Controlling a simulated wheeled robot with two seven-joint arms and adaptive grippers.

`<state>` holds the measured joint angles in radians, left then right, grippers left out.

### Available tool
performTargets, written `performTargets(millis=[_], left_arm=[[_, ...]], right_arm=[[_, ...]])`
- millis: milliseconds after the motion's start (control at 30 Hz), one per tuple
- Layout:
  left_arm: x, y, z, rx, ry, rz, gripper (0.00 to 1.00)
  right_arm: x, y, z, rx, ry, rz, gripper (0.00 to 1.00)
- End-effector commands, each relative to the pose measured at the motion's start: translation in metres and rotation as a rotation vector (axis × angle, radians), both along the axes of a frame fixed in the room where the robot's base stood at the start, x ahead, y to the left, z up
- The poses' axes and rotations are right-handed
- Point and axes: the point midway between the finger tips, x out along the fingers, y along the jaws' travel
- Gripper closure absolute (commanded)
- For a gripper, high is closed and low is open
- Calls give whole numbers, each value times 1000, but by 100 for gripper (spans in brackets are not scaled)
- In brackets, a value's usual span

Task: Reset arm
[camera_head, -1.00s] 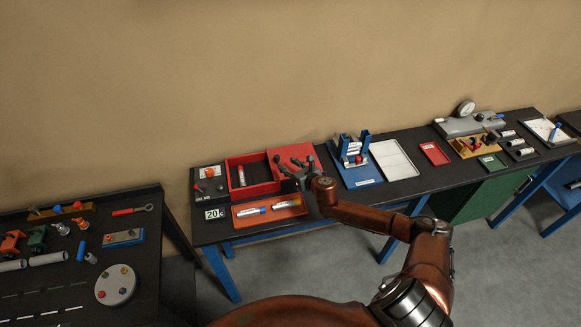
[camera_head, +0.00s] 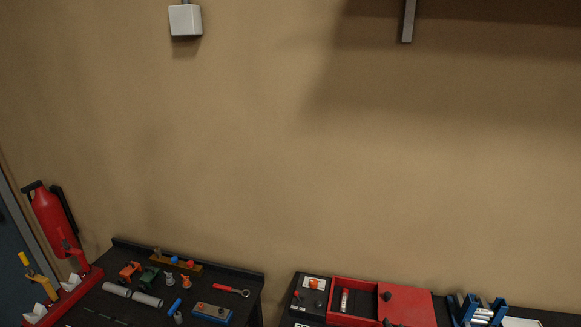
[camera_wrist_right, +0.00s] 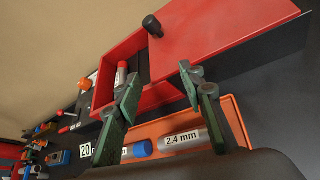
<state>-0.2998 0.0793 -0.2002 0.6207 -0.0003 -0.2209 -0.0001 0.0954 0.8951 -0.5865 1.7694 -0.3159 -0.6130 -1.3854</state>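My right gripper (camera_wrist_right: 160,84) shows in the right wrist view with its two green fingers spread apart and nothing between them. It is over the front of the red box (camera_wrist_right: 106,72). An orange tray (camera_wrist_right: 236,122) lies below the fingers with a tube labelled 2.4 mm (camera_wrist_right: 183,141) and a blue-capped tube (camera_wrist_right: 138,149). A red-capped tube (camera_wrist_right: 121,75) is inside the box, partly behind one finger. In the head view the red box (camera_head: 355,281) is at the lower edge, and neither arm is visible. My left gripper is not in view.
The red lid (camera_wrist_right: 215,42) with a black knob (camera_wrist_right: 152,25) covers part of the box. In the head view, a left bench (camera_head: 115,250) carries a red-handled wrench (camera_head: 232,290) and several small parts. A fire extinguisher (camera_head: 52,222) hangs on the wall.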

Motion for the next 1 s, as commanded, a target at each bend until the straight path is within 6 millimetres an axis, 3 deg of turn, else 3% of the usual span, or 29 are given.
performTargets(millis=[33, 200, 300, 400, 600, 800, 933, 1000], left_arm=[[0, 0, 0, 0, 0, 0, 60], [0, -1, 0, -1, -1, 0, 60], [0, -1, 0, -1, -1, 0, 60], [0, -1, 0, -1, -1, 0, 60], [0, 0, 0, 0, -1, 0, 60], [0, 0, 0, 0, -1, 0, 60], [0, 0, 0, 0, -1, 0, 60], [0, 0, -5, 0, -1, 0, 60]], right_arm=[[-25, 17, -17, 182, 30, -107, 63], [-122, 37, -56, 823, 130, -631, 63], [-180, 39, -70, 1115, 165, -942, 63], [-226, 40, -77, 1309, 178, -1186, 63], [-294, 42, -83, 1535, 168, -1540, 63], [-347, 45, -83, 1678, 136, -1821, 63], [-380, 48, -81, 1748, 103, -1991, 63], [-376, 48, -101, 1742, 108, -2003, 63]])
